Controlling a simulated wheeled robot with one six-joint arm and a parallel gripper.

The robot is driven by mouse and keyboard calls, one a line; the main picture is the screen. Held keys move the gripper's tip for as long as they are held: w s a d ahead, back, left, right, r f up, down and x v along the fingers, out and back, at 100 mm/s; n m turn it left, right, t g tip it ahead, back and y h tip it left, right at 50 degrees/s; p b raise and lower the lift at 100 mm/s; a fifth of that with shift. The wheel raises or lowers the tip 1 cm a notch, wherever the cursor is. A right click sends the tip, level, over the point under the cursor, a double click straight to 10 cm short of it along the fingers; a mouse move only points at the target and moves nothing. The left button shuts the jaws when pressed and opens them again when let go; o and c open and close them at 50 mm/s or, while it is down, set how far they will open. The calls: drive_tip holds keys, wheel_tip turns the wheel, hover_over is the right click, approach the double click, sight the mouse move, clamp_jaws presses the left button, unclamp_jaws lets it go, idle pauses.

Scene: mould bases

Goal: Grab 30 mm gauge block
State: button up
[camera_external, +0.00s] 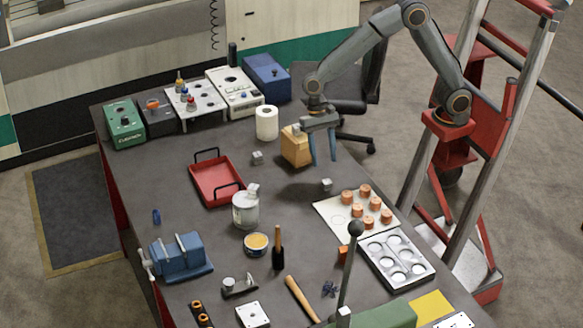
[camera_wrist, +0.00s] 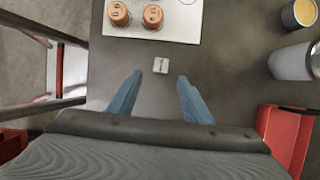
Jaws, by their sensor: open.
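A small pale metal block (camera_external: 327,185) lies on the bench just in front of my gripper (camera_external: 323,161). It also shows in the wrist view (camera_wrist: 160,65), just beyond and between the two blue fingertips, with a dark mark on top. My gripper (camera_wrist: 159,80) is open, empty and pointing down above the bench, apart from this block. A second small metal block (camera_external: 257,158) lies further left, near the red tray. The size marks are too small to read, so I cannot tell which block is 30 mm.
A wooden block (camera_external: 296,146) stands beside my gripper. A white roll (camera_external: 266,122), red tray (camera_external: 216,181) and metal canister (camera_external: 245,208) are to the left. A board with copper pieces (camera_external: 331,212) lies in front. Bare bench surrounds the nearer metal block.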

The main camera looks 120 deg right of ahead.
sight(327, 181)
drive_tip(key=shift+p+x, duration=1.2)
drive_tip(key=shift+x, duration=2.65)
drive_tip(key=shift+a+r, duration=0.1)
drive_tip(key=shift+a, duration=0.05)
clamp_jaws()
